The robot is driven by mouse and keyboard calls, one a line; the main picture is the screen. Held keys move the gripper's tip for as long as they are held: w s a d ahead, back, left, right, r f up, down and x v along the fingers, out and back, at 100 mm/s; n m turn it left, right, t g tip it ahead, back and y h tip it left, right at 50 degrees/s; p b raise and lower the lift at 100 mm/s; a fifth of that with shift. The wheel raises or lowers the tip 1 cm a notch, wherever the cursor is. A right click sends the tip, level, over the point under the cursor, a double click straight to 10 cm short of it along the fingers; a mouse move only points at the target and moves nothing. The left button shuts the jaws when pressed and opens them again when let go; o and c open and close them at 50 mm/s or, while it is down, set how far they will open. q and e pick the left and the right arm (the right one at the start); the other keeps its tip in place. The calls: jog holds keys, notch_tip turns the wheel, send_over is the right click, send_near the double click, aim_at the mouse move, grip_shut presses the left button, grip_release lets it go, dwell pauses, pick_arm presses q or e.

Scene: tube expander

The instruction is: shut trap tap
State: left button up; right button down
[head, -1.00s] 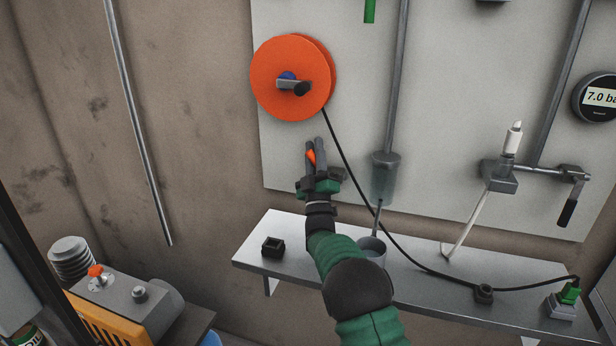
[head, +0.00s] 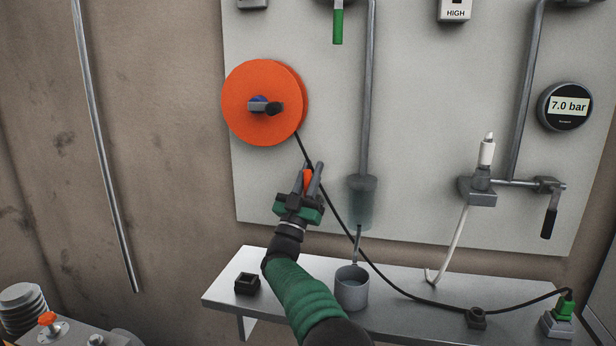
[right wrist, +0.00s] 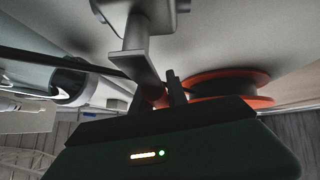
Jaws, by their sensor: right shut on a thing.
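The trap (head: 361,205) is a clear bowl under a grey pipe on the wall panel, with a thin spout pointing down to a grey cup (head: 351,290). I cannot make out a tap on it for certain. My right gripper (head: 312,168) is just left of the trap and apart from it in the picture, fingers pointing up. It is shut on a small orange piece (head: 308,182), mostly hidden by the fingers. In the right wrist view a reddish bit (right wrist: 155,97) shows by the fingers. My left gripper is not in view.
An orange reel (head: 240,120) with a crank is up left of the gripper; its black cord runs behind the gripper to a green plug (head: 565,303). A shelf (head: 420,280) juts out below. A green handle (head: 338,25) hangs above, a black lever (head: 550,222) at right.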

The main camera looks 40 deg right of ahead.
jog(key=shift+f, duration=0.15)
jog(key=c, duration=1.3)
grip_release()
jog(key=v, duration=1.7)
jog(key=shift+b, duration=0.3)
jog(key=shift+w, duration=0.1)
